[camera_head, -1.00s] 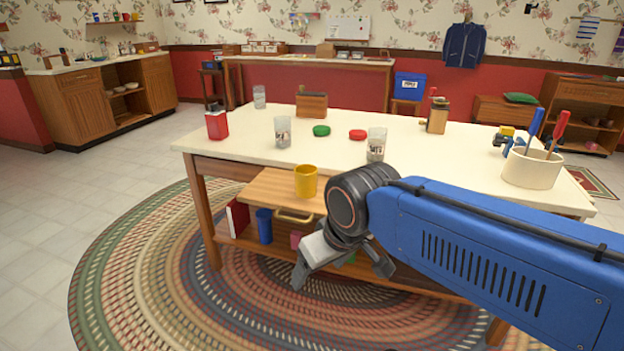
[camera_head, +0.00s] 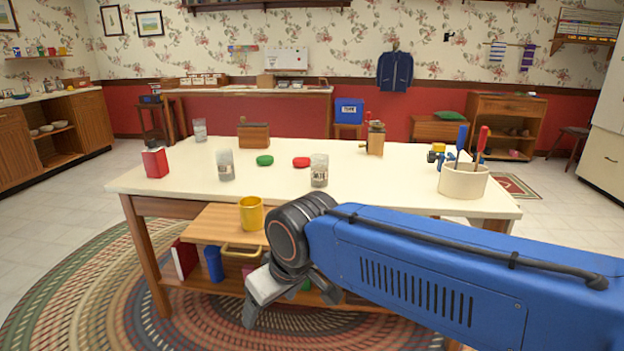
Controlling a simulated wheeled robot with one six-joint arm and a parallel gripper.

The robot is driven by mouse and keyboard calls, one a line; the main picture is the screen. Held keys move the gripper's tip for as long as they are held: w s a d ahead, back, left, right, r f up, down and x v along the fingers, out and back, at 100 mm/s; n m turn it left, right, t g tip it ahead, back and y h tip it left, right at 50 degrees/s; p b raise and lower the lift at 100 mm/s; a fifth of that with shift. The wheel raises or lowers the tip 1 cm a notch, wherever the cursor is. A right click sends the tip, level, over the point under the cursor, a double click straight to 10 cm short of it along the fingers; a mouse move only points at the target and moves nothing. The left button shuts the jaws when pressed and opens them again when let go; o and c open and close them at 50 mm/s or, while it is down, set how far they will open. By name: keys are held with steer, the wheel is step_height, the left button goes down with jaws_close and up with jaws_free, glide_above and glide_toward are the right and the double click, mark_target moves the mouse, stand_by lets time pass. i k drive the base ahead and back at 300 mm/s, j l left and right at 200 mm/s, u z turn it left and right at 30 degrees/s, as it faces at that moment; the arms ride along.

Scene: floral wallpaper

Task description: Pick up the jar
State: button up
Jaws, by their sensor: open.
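Three clear glass jars stand upright on the cream-topped table (camera_head: 390,205): one at the front centre with a dark label (camera_head: 319,171), one left of it with a label (camera_head: 226,165), and one at the far left back (camera_head: 199,130). Which one is the task's jar I cannot tell. My gripper (camera_head: 292,307) hangs open and empty in front of the table, below the tabletop and nearest to the front centre jar. It touches no jar. The jaws' inner side is partly hidden.
Red (camera_head: 302,162) and green (camera_head: 265,160) round pieces, a red can (camera_head: 155,160), a wooden box (camera_head: 254,135), a grinder (camera_head: 375,139) and a utensil crock (camera_head: 463,182) share the tabletop.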

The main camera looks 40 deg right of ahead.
mark_target(318, 161)
steer(key=j+z, duration=0.1)
steer(key=z, duration=0.3)
steer(key=k+z, duration=0.15)
steer(key=z, duration=0.2)
steer(key=k+j+z, duration=0.1)
steer(key=z, duration=0.3)
